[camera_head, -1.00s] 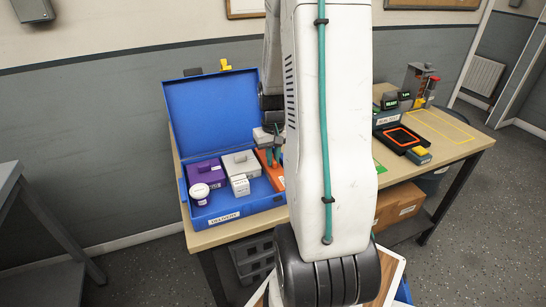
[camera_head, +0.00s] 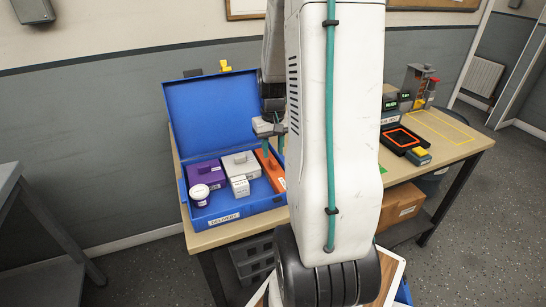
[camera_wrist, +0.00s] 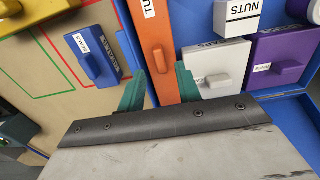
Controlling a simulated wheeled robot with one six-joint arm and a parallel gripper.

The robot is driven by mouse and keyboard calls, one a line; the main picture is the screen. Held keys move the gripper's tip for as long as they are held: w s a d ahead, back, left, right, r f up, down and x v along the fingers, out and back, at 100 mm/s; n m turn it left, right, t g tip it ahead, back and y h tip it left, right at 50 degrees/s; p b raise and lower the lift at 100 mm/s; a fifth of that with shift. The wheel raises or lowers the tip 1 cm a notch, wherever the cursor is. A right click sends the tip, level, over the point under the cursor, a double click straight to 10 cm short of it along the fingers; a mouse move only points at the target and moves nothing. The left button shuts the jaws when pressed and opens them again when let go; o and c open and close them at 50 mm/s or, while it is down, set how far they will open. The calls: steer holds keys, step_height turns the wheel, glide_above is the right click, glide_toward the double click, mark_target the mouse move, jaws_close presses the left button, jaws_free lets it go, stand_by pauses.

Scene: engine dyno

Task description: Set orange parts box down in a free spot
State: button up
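The orange parts box (camera_head: 272,172) sits in the right part of the open blue case (camera_head: 233,214) labelled DELIVERY. In the wrist view the orange parts box (camera_wrist: 155,35) shows its small raised handle and part of a label. My gripper (camera_head: 273,150) is above the box, fingers pointing down. In the wrist view my gripper (camera_wrist: 160,88) has its teal fingers spread apart, with the orange box visible between them and its handle free. My own arm hides part of the case's right side in the head view.
A purple box (camera_head: 205,174), a light grey box (camera_head: 241,164), a small white box (camera_head: 240,186) and a white jar (camera_head: 199,193) share the case. A small blue box (camera_wrist: 95,58) lies on the table beside the case. The case's lid (camera_head: 213,110) stands open behind.

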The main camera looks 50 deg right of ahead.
mark_target(273, 161)
step_height(273, 161, up, 8)
steer(key=a+r+n, duration=0.1)
steer(key=a+r, duration=0.3)
steer(key=a, duration=0.4)
steer(key=a+r+n, duration=0.1)
steer(key=a+r, duration=0.2)
steer(key=a, duration=0.4)
steer(key=s+a+r+n+t, duration=0.1)
steer(key=s+a+n, duration=0.3)
steer(key=s+a, duration=0.8)
steer(key=a+r, duration=0.1)
steer(key=a, duration=0.2)
steer(key=shift+s+a+r, duration=0.2)
steer(key=shift+s+r, duration=0.1)
steer(key=shift+s, duration=0.05)
